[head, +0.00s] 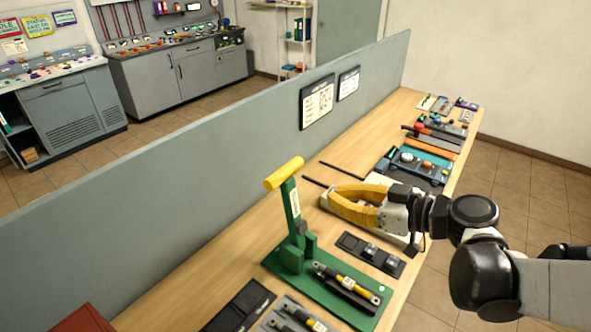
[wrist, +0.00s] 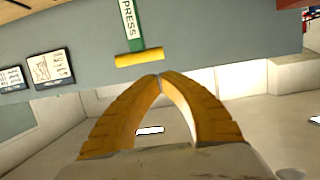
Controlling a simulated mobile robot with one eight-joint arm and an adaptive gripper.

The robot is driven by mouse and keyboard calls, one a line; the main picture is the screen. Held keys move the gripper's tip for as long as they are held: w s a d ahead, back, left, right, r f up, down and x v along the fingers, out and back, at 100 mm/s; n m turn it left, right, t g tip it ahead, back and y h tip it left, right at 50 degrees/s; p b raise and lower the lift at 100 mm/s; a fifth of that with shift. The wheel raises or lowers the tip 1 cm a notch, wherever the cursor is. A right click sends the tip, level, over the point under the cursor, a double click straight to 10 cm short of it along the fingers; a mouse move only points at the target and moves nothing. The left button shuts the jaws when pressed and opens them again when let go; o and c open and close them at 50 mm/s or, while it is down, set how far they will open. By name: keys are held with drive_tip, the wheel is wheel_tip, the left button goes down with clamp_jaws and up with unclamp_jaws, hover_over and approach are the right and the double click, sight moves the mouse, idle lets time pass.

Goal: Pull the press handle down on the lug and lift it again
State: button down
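The green press (head: 292,235) stands on a green base plate at the near part of the bench. Its lever is raised, with a yellow crossbar handle (head: 284,173) on top. In the wrist view the yellow handle (wrist: 139,59) shows just beyond my fingertips, beside a white PRESS label. A black and yellow cable piece with metal lug ends (head: 347,280) lies on the base plate; whether a lug sits under the press is hidden. My gripper (head: 331,198) is to the right of the handle and apart from it. Its yellow fingers meet at the tips (wrist: 160,76) with nothing between them.
A grey partition (head: 220,150) runs along the bench's left side, close behind the press. A dark tray (head: 370,253) and a pale tray lie below and beside my gripper. More tools (head: 430,135) fill the far bench. More cable pieces (head: 290,318) lie at the near edge.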

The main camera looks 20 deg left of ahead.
drive_tip(key=b, duration=0.2)
approach(274, 181)
drive_tip(key=x, duration=0.4)
drive_tip(key=shift+a+f, duration=0.1)
drive_tip(key=shift+f, duration=0.15)
drive_tip(key=shift+w+a+f, duration=0.15)
drive_tip(key=shift+w+a, duration=0.1)
drive_tip(key=shift+a, duration=0.3)
drive_tip(key=shift+w+a, duration=0.3)
drive_tip(key=shift+a, duration=0.45)
drive_tip(key=shift+s+d, duration=0.1)
drive_tip(key=shift+d, duration=0.05)
